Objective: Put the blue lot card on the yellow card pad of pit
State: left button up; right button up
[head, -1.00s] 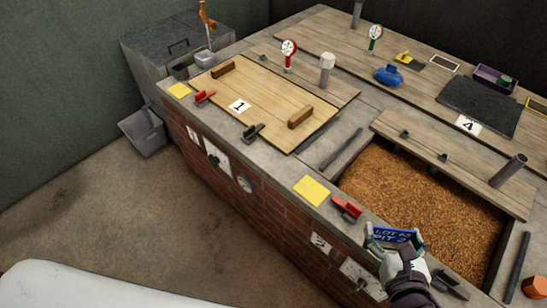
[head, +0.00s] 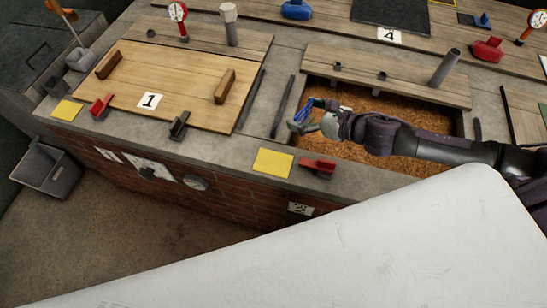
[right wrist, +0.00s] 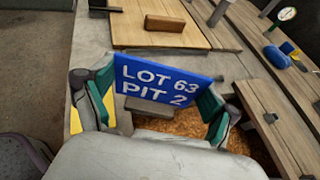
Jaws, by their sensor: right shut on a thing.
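The blue lot card (right wrist: 158,82) reads "LOT 63 PIT 2" in the right wrist view. My right gripper (head: 304,118) is shut on it, one finger at each side. In the head view the card (head: 302,108) shows only as a thin blue piece at the fingertips, by the left end of the open grain pit (head: 400,108). The yellow card pad by sign 2 (head: 273,162) lies bare on the stone ledge, below and left of the gripper. In the wrist view a finger partly hides this yellow pad (right wrist: 75,121). My left gripper is out of view.
A red-handled clamp (head: 318,167) stands just right of the pad. Another yellow pad (head: 67,110) lies at the far left by the covered pit with sign 1 (head: 149,100). A dark bar (head: 283,106) lies on the stone left of the open pit.

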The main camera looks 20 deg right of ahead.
jog(key=s+a+f, duration=0.1)
jog(key=a+f, duration=0.1)
jog(key=a, duration=0.1)
jog(key=s+a+f, duration=0.1)
jog(key=a, duration=0.2)
jog(key=s+a+f, duration=0.1)
jog(key=a+f, duration=0.1)
jog(key=a, duration=0.1)
jog(key=shift+s+a+f, duration=0.1)
jog(key=shift+s+f, duration=0.1)
jog(key=shift+f, duration=0.15)
jog(key=shift+a+f, duration=0.1)
jog(key=shift+f, duration=0.15)
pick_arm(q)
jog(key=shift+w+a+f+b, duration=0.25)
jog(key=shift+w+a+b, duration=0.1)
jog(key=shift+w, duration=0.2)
pick_arm(e)
jog(key=shift+f, duration=1.8)
jog(key=o, duration=0.8)
jog(key=shift+f, duration=0.1)
jog(key=v, duration=1)
jog(key=shift+s, duration=0.3)
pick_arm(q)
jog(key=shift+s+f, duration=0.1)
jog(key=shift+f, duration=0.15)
pick_arm(e)
jog(key=shift+s+d+r, duration=0.5)
jog(key=shift+s+d, duration=0.05)
